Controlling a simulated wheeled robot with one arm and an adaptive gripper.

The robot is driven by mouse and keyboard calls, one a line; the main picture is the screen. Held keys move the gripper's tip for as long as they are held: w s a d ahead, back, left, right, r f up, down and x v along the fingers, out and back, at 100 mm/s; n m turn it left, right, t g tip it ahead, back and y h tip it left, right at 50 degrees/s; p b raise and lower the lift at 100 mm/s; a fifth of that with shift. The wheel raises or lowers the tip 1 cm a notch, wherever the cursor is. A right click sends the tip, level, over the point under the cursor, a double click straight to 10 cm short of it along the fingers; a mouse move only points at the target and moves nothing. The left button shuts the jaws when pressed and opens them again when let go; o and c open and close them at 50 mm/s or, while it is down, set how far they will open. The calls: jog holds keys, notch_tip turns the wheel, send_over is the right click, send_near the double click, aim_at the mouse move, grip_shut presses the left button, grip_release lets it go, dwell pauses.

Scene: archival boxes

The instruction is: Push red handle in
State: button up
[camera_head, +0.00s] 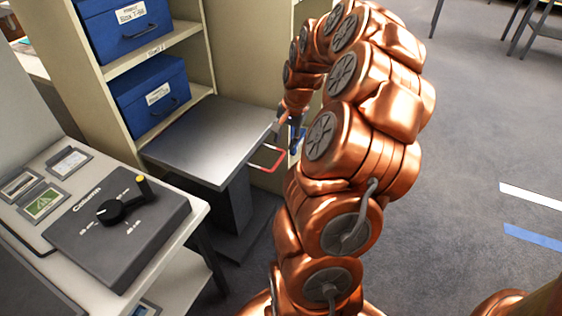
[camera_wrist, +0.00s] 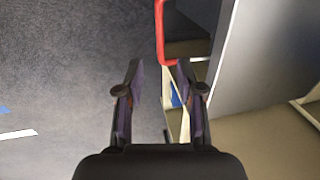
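The red handle (camera_head: 268,158) is a U-shaped bar sticking out from the right side of the grey metal platform (camera_head: 205,135). In the wrist view the red handle (camera_wrist: 160,30) runs down from the top edge and bends right, just beyond my fingertips. My gripper (camera_head: 295,130) is beside the platform's right corner, partly hidden by my copper arm. In the wrist view my gripper (camera_wrist: 165,80) has its two fingers apart with nothing between them. I cannot tell whether a finger touches the handle.
A shelf unit (camera_head: 85,75) with blue boxes (camera_head: 150,95) stands behind the platform. A side table (camera_head: 190,215) at left carries a dark control box (camera_head: 120,235) with a black knob and yellow tip. Open grey floor (camera_head: 480,130) lies to the right.

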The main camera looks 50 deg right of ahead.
aim_at(280, 159)
jog(key=f, duration=0.2)
jog(key=w+f+b, duration=0.1)
jog(key=f, duration=0.4)
jog(key=shift+w+a+f, duration=0.2)
jog(key=shift+w+a, duration=0.05)
grip_shut()
dwell(0.5)
